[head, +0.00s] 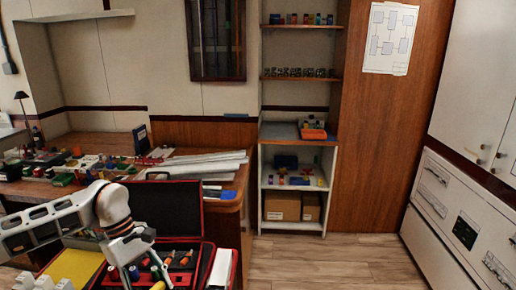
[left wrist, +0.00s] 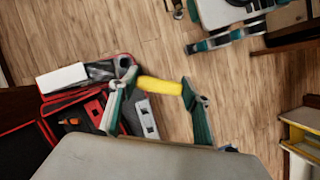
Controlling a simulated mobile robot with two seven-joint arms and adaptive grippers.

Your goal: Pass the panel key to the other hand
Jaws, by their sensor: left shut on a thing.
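My left gripper (head: 143,277) is low at the left of the head view, in front of the open red-edged case. In the left wrist view my left gripper (left wrist: 160,86) is shut on a yellow cylindrical piece, which I take to be the panel key (left wrist: 160,86). The yellow piece spans between the two green-sided fingertips, above the floor and beside the case. A bit of yellow (head: 158,286) also shows by the fingers at the bottom of the head view. The rest of the key is hidden or too small to tell. My right gripper is not in view.
The open case (head: 207,258) holds orange-handled tools. A workbench (head: 222,192) with many small parts and pale strips stands behind it. A shelf unit (head: 293,227) stands at the back, white drawers (head: 455,220) at the right. The wooden floor (head: 330,265) between is clear.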

